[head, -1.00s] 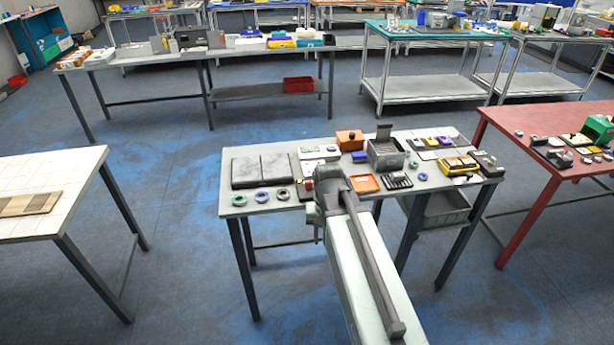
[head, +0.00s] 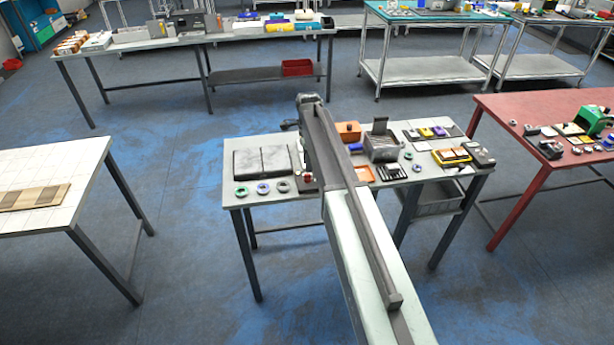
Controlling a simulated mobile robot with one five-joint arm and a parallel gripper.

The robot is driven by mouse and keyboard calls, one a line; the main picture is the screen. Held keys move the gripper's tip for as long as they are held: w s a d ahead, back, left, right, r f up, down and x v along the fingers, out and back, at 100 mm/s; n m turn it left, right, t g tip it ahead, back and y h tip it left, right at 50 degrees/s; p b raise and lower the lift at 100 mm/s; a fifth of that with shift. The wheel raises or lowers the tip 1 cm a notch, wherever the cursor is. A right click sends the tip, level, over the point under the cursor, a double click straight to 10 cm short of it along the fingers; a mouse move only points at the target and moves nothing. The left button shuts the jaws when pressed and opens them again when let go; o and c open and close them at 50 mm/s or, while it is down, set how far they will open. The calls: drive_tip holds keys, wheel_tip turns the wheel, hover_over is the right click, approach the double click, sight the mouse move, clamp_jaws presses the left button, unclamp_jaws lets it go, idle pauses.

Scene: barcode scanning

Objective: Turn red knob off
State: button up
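A small red round part (head: 307,177), which looks like the red knob, shows just left of my arm on the grey-topped table (head: 238,200). It is on or beside a small dark and white item, and its turn position is too small to tell. My arm reaches over the table from the bottom of the view and covers what lies right of the red part. The far end of my arm is raised above the table's back edge. I cannot make out my gripper's fingers; they are hidden or too small to see.
An orange box (head: 348,131) and a grey open box (head: 381,145) stand right of my arm. A red table (head: 540,105) stands at the right. Floor is open around the table's left.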

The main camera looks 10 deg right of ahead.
sight(308, 177)
wheel_tip(308, 177, down, 5)
drive_tip(key=b, duration=0.4)
drive_tip(key=shift+f, duration=0.2)
drive_tip(key=shift+r, duration=0.15)
clamp_jaws()
